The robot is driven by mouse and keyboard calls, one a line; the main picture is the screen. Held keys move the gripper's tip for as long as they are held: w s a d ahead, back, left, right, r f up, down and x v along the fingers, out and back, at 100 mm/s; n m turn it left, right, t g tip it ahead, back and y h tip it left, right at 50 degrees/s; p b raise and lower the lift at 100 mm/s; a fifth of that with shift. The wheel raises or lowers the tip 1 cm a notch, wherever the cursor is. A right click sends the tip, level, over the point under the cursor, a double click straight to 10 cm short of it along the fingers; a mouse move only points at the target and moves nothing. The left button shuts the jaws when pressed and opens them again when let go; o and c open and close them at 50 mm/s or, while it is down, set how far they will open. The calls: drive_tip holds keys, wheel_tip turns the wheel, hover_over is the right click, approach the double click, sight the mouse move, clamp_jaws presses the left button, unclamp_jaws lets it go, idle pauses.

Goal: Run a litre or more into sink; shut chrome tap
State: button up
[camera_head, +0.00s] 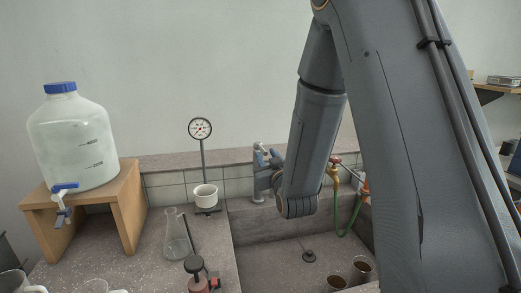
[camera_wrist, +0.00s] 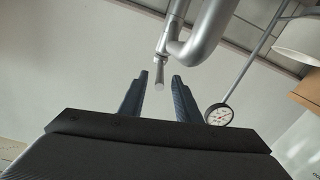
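The chrome tap (camera_wrist: 205,38) fills the top of the wrist view as a thick bent pipe with a slim lever (camera_wrist: 160,68). My gripper (camera_wrist: 160,77) is open, its two dark fingers apart. The lever's end shows between and just beyond the fingertips; I cannot tell whether they touch. In the head view the grey tap shows (camera_head: 259,186) at the sink's back left corner, partly behind my arm. The grey stone sink (camera_head: 265,258) has a dark round drain (camera_head: 309,256). I see no running water, but my arm hides part of the area.
Left are a jug (camera_head: 75,140) on a wooden stand (camera_head: 130,205), a glass flask (camera_head: 176,238), a white pot (camera_head: 205,196) and a dial gauge (camera_head: 200,128).

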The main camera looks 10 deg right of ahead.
sight(259, 144)
drive_tip(key=w+p, duration=0.2)
drive_tip(key=w, duration=0.5)
drive_tip(key=shift+w+a+r, duration=0.1)
drive_tip(key=shift+w, duration=0.25)
clamp_jaws()
